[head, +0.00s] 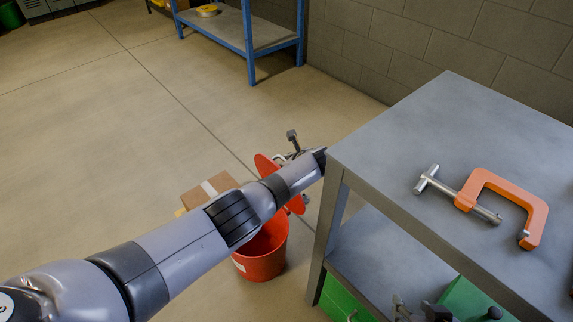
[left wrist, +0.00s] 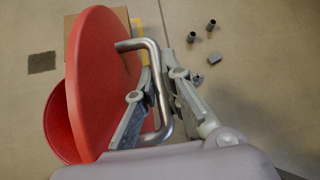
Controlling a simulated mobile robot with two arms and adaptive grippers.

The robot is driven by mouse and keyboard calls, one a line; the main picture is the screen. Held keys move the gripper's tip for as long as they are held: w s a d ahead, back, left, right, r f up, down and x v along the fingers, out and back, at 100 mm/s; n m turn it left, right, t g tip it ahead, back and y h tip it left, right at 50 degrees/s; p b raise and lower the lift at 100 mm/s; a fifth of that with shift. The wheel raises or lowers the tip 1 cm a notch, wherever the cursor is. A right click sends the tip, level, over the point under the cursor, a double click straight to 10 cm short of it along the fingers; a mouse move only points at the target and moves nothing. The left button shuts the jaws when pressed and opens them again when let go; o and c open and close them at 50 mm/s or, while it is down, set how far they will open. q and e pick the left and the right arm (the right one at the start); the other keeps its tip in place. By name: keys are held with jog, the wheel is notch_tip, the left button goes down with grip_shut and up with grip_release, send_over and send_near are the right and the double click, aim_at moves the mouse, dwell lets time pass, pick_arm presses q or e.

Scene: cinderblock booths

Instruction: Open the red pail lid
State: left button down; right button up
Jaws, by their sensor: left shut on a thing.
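The red pail (head: 262,265) stands on the floor left of the table, its mouth partly open to view behind my arm. The red lid (head: 264,163) is tilted steeply, almost on edge, over the pail's right side. In the left wrist view the lid (left wrist: 95,75) covers much of the pail (left wrist: 58,122). My left gripper (head: 291,148) is shut on the lid's bent metal handle (left wrist: 154,62), its fingers (left wrist: 155,88) on both sides of the bar. My forearm hides part of the lid and pail in the head view. My right gripper is not in view.
A cardboard box (head: 208,187) sits just behind the pail. The grey table (head: 400,130) stands close at right, bearing an orange clamp (head: 505,195). Green containers (head: 340,303) are beneath it. Small grey parts (left wrist: 212,58) lie on the floor. Open floor extends left.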

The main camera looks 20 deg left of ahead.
pick_arm(q)
jog(key=c, duration=1.7)
grip_release()
jog(key=v, duration=0.6)
jog(key=shift+s+d+r, duration=0.15)
jog(key=shift+d, duration=0.05)
jog(key=shift+s+d+r, duration=0.2)
jog(key=shift+s+r, duration=0.05)
jog(key=shift+r, duration=0.1)
